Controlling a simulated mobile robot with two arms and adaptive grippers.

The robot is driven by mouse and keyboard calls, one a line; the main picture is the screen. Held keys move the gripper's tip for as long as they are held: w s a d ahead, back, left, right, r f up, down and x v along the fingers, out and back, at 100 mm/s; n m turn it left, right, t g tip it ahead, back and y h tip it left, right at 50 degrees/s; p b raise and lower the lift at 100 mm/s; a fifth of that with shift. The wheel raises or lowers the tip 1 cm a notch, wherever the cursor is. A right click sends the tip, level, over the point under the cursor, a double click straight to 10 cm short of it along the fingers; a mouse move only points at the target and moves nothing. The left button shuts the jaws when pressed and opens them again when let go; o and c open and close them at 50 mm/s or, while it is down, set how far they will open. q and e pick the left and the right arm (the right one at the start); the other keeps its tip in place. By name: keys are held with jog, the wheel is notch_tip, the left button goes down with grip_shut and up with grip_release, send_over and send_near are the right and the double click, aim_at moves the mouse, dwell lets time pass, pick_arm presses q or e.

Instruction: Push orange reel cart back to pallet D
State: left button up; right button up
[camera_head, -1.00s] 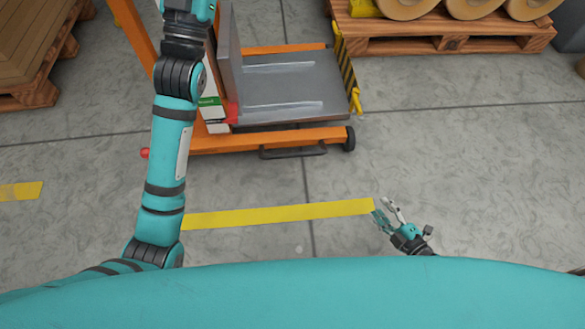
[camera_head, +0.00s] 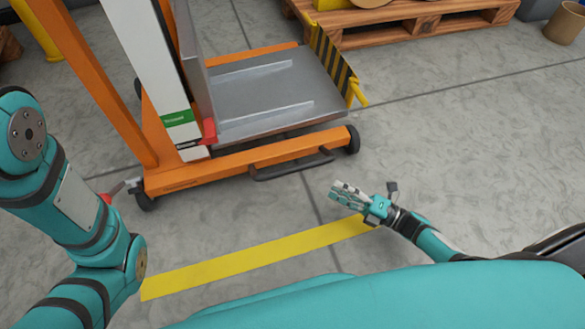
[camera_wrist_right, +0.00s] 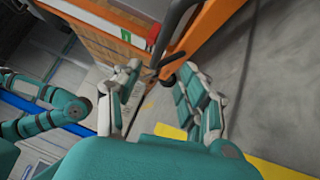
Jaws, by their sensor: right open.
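The orange reel cart (camera_head: 240,168) stands upright on the floor in the upper left half of the head view, with a grey platform and a dark bar handle low on its near side. Its orange frame also shows at the top of the right wrist view (camera_wrist_right: 207,28). My right gripper (camera_head: 347,193) is open and empty, just below the cart's near right wheel and apart from it. In the right wrist view its fingers (camera_wrist_right: 158,78) are spread, with the cart beyond them. My left arm is at the left edge; its gripper is outside the picture.
A wooden pallet (camera_head: 420,25) with reels stands behind the cart; no letter is readable on it. A yellow floor stripe (camera_head: 250,262) runs in front of the cart. A brown bin (camera_head: 566,25) stands at the top right. The floor to the right is clear.

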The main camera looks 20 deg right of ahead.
aim_at(300, 169)
jog(key=b+x, duration=0.3)
jog(key=x, duration=0.9)
jog(key=shift+f+b, duration=0.2)
jog(key=shift+b, duration=0.1)
jog(key=shift+w+a+r, duration=0.2)
jog(key=shift+w+a, duration=0.25)
jog(key=shift+c, duration=0.4)
grip_shut()
